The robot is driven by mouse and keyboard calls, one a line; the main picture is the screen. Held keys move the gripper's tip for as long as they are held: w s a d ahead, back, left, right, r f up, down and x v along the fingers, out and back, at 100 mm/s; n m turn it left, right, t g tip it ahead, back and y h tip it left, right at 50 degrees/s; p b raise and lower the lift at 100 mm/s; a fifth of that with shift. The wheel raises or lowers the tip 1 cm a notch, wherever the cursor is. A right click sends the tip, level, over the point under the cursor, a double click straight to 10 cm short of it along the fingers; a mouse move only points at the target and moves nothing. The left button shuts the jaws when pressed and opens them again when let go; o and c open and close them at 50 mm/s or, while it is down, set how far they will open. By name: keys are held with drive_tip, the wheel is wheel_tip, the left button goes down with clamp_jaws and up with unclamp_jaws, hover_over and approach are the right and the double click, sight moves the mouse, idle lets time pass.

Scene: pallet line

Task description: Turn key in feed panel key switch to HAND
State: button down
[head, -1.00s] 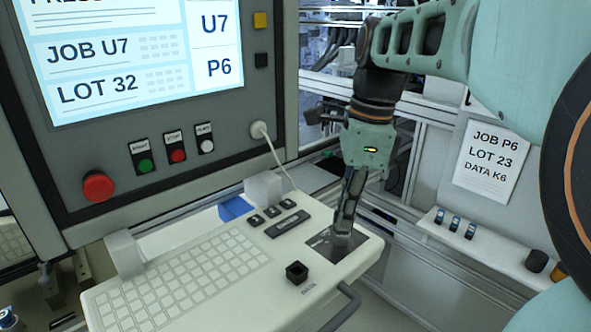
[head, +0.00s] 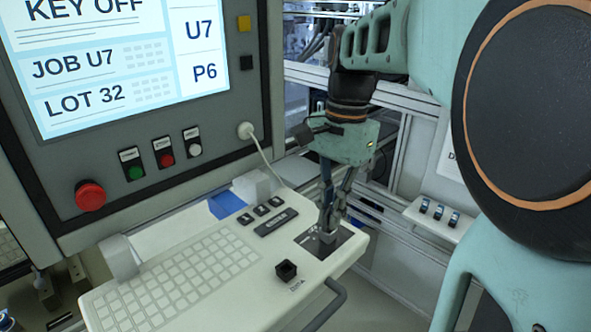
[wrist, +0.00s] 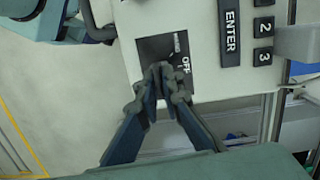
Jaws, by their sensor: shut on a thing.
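The key switch is set in a dark plate (head: 346,236) at the right end of the feed panel's white keyboard shelf (head: 225,285). In the wrist view the same plate (wrist: 147,46) shows the word OFF and another label too small to read. My gripper (head: 330,222) points down over the plate, its fingers shut on the grey key (head: 327,237) at the switch. In the wrist view my gripper (wrist: 161,80) covers most of the key, so its exact angle is hard to tell. The screen (head: 120,65) reads KEY OFF.
A black square knob (head: 286,270) stands on the shelf just left and in front of the plate. Small black keys (head: 261,211) lie behind it. A red stop button (head: 90,195) is on the cabinet. A grey handle (head: 335,300) curves along the shelf's front.

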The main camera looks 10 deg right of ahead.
drive_tip(key=n+p, duration=0.1)
drive_tip(key=n, duration=0.3)
drive_tip(key=shift+r, duration=0.1)
drive_tip(key=n, duration=0.4)
drive_tip(key=shift+h, duration=0.4)
drive_tip(key=c, duration=1.5)
unclamp_jaws()
drive_tip(key=shift+c, duration=0.2)
drive_tip(key=shift+r, duration=3.4)
